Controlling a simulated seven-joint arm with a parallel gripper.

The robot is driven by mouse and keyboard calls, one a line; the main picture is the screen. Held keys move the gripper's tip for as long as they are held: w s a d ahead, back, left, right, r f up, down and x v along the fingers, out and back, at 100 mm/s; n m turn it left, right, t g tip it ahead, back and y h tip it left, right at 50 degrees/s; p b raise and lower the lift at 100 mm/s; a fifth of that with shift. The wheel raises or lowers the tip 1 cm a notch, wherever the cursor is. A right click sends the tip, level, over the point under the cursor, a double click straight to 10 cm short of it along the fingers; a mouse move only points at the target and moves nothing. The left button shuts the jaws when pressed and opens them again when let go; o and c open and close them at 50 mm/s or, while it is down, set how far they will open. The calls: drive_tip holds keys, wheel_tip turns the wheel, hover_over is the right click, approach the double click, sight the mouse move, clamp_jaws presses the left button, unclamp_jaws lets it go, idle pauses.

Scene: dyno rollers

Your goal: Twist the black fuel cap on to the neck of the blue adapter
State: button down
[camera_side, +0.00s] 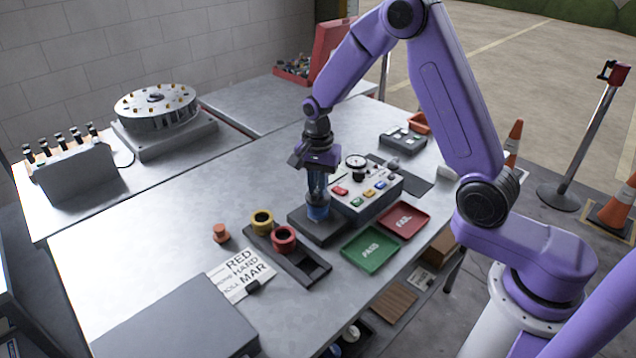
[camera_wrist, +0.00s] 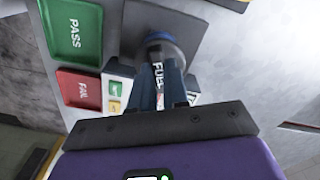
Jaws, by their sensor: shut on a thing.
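The blue adapter (camera_side: 318,213) stands upright on a dark base plate beside the tester box. In the wrist view its blue rim (camera_wrist: 158,37) shows just past my fingertips. My gripper (camera_side: 318,194) points straight down directly over the adapter. In the wrist view my gripper (camera_wrist: 161,62) is shut on the black fuel cap (camera_wrist: 158,76), whose white "FUEL" lettering shows between the fingers. The cap is mostly hidden by the fingers. I cannot tell whether it touches the adapter's neck.
The tester box (camera_side: 367,190) with a dial gauge stands close beside my gripper. A green PASS tray (camera_side: 370,250) and a red FAIL tray (camera_side: 404,221) lie in front. A dark rack (camera_side: 300,268) holds yellow (camera_side: 262,221) and red (camera_side: 284,238) rings.

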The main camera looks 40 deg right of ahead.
drive_tip(key=shift+f, duration=0.25)
idle(0.7)
drive_tip(key=m, duration=0.4)
drive_tip(key=shift+m, duration=0.4)
drive_tip(key=m, duration=0.6)
drive_tip(key=shift+f+m, duration=0.1)
drive_tip(key=shift+m, duration=0.3)
drive_tip(key=c, duration=1)
unclamp_jaws()
drive_tip(key=shift+c, duration=0.2)
